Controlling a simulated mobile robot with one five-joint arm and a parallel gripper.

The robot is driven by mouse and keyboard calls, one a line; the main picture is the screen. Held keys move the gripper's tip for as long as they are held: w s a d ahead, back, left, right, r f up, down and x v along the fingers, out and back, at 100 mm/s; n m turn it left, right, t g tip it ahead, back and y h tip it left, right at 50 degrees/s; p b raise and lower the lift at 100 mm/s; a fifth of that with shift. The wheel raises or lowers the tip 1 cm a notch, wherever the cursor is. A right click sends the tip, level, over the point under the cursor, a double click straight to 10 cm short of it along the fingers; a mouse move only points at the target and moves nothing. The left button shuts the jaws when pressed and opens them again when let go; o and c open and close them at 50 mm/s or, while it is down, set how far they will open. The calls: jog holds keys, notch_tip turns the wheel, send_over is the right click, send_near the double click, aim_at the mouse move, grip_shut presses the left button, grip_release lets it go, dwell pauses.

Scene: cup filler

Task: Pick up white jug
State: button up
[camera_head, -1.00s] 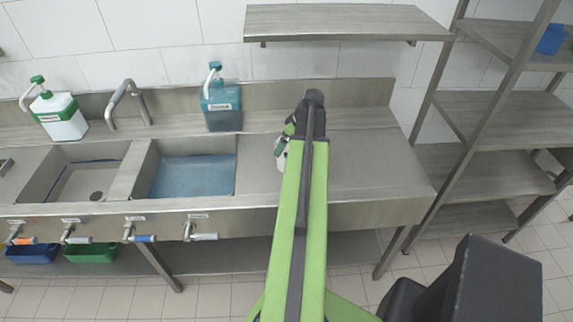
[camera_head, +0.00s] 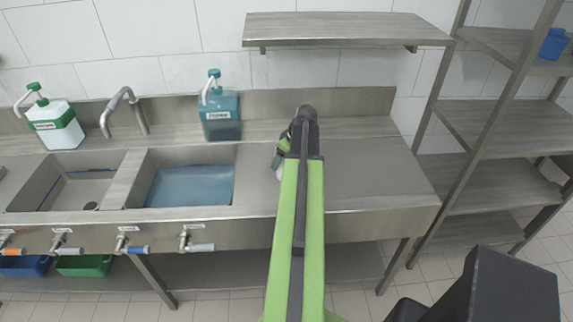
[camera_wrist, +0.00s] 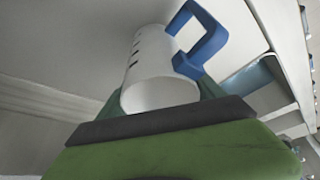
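The white jug (camera_wrist: 150,66) is a cylinder with dark marks on its side and a blue handle (camera_wrist: 203,40). In the wrist view its round open mouth faces the camera, close in front of my gripper's black and green body. The dark green fingers of my gripper (camera_wrist: 160,98) show on both sides of the jug, and their tips are hidden. Whether they press on it I cannot tell. In the head view my gripper (camera_head: 284,150) is over the counter right of the sink. A small white part of the jug (camera_head: 280,171) shows beside my arm; the rest is hidden.
A teal pump bottle (camera_head: 220,118) stands behind the right basin (camera_head: 180,186), which holds blue liquid. A white-green pump bottle (camera_head: 55,126) and a tap stand further left. A shelf (camera_head: 345,30) hangs above the counter. A rack (camera_head: 490,125) stands at right. The counter (camera_head: 375,175) right of my arm is clear.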

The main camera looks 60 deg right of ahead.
jog(key=c, duration=0.7)
